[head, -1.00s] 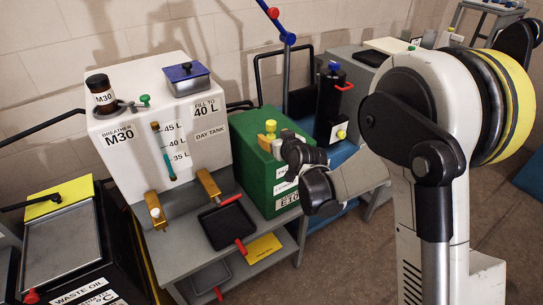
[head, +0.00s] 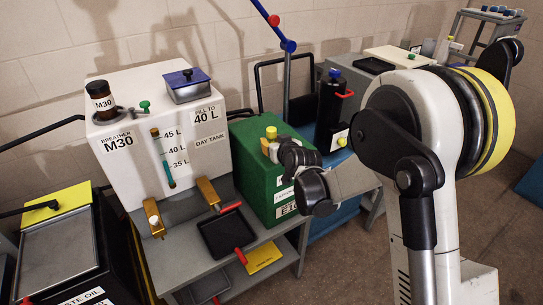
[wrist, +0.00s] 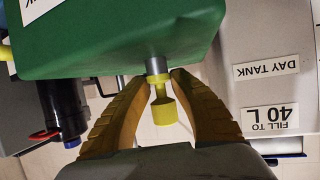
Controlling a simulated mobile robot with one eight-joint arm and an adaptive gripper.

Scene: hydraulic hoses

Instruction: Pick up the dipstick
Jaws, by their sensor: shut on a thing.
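The dipstick has a yellow knob (wrist: 165,110) on a thin yellow neck, above a grey tube on the green case (wrist: 120,40). The yellow knob also shows in the head view (head: 271,132), at the top of the green case (head: 246,165). My gripper (wrist: 159,78) has its tan fingers on both sides of the neck, tips close in at the yellow collar, shut on the dipstick. The knob sits between the fingers, on the palm side of the tips. In the head view my gripper (head: 268,149) is at the case top, partly hidden by my wrist.
A white day tank (head: 155,130) with labels stands left of the case. A black bottle (head: 331,105) with a red handle stands to the right. A black tray (head: 226,232) lies on the grey bench in front. A blue pole (head: 270,17) rises behind.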

